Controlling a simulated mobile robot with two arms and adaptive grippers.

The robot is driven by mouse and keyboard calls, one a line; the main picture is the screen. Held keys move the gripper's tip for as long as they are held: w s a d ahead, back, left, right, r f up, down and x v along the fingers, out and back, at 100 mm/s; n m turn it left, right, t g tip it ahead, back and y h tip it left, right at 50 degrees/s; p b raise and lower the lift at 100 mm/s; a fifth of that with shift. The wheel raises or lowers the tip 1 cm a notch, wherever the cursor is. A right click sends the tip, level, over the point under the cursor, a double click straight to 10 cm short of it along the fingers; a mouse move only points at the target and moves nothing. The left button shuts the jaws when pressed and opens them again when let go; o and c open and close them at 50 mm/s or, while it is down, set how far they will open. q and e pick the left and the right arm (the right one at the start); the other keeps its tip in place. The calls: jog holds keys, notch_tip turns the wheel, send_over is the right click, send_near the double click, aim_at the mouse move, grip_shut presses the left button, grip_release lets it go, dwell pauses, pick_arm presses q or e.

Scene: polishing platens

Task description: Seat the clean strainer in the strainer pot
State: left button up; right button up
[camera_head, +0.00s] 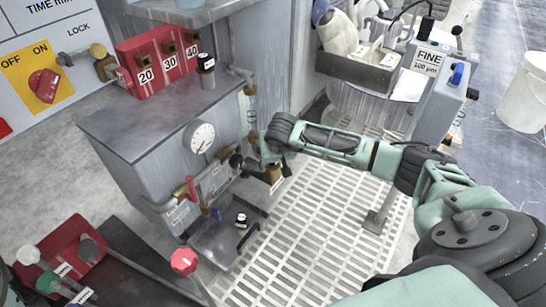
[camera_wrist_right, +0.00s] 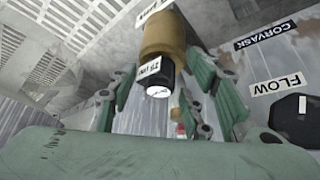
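My right gripper (camera_head: 268,150) reaches in from the right to the front of the grey cabinet. In the right wrist view its green fingers (camera_wrist_right: 163,85) stand apart on either side of a black, white-labelled piece (camera_wrist_right: 155,76). This piece is at the end of a brass cylinder (camera_wrist_right: 168,38), which looks like the strainer pot. I see no clear finger contact. The brass body (camera_head: 273,173) is partly hidden by the gripper in the head view. Similar black-and-white pieces stand on the cabinet top (camera_head: 206,63) and in the low tray (camera_head: 241,220); I cannot tell which is the clean strainer.
The cabinet (camera_head: 150,115) carries a gauge (camera_head: 201,138), valves and a red block (camera_head: 160,62) marked 20, 30, 40. A metal tray (camera_head: 215,243) lies below. A red box (camera_head: 65,240) with knobbed tools is at lower left. The floor grating (camera_head: 310,235) is mostly clear.

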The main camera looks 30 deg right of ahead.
jog(key=shift+r, duration=0.1)
jog(key=v, duration=1.2)
jog(key=shift+a, duration=0.1)
dwell(0.3)
